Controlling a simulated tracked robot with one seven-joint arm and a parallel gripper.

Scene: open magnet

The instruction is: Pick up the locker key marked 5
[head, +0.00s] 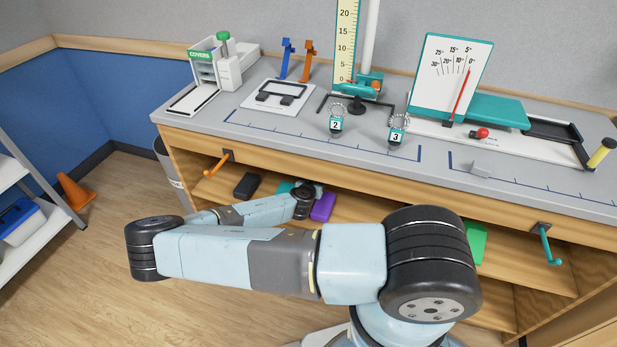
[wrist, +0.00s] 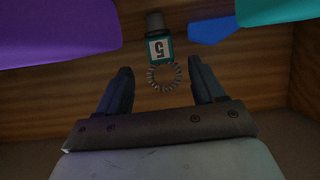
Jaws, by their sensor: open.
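The locker key marked 5 (wrist: 159,48) shows in the wrist view. It has a teal tag with a white label reading 5, a dark grey end and a coiled grey ring (wrist: 164,76). My gripper (wrist: 161,68) is open and empty, with the ring between its two fingertips in the picture; I cannot tell the depth between them. The tag lies just beyond the tips. In the head view my arm reaches into the shelf under the counter, and key 5 is hidden there. Keys marked 2 (head: 336,124) and 3 (head: 396,136) lie on the counter.
A purple item (wrist: 60,30), a blue item (wrist: 213,30) and a teal item (wrist: 275,8) lie around the key. The shelf (head: 217,190) also holds a black item (head: 247,186) and a green one (head: 476,242). The counter (head: 300,140) overhangs my arm's end.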

